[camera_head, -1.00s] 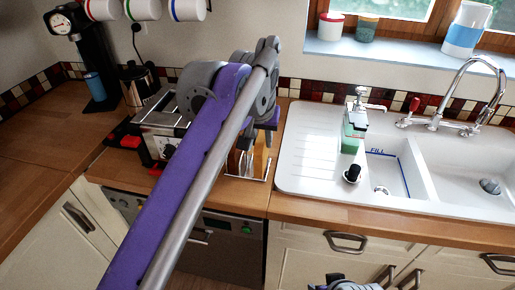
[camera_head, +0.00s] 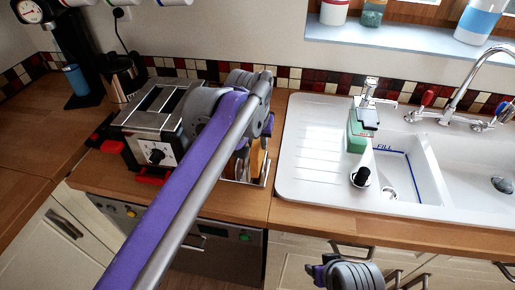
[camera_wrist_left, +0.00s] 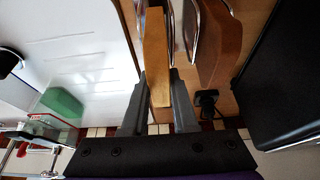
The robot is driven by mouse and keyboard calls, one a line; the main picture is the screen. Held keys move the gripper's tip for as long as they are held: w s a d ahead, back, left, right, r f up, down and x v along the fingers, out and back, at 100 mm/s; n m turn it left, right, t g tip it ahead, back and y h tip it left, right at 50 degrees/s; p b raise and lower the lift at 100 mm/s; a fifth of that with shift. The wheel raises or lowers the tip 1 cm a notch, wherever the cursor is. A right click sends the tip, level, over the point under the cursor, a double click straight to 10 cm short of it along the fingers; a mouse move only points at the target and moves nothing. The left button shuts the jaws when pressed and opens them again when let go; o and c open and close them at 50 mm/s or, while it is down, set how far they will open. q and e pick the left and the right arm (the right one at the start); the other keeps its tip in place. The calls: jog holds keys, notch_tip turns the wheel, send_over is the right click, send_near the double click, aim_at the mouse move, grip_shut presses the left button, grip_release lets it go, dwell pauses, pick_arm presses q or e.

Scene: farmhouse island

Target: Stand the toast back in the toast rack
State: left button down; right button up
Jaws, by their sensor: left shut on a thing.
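My left gripper (camera_wrist_left: 159,108) is shut on a slice of toast (camera_wrist_left: 156,55), seen edge-on between the two fingers in the left wrist view. The toast also shows as a brown patch below the gripper in the head view (camera_head: 258,160). A second, darker brown slice (camera_wrist_left: 222,48) stands to the right, beside the loops. In the head view my arm hides most of the rack. I cannot tell whether the held slice touches the rack's base.
The toaster (camera_head: 155,140) stands left of the rack on the wooden counter (camera_head: 105,178). The white sink (camera_head: 300,165) is close on the right, with a green sponge-like block (camera_head: 356,135) and a black-topped plug (camera_head: 360,177). Part of my right arm shows at the bottom.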

pick_arm(q)
jog(key=shift+f, duration=0.95)
jog(key=shift+f, duration=0.15)
jog(key=c, duration=0.7)
grip_release()
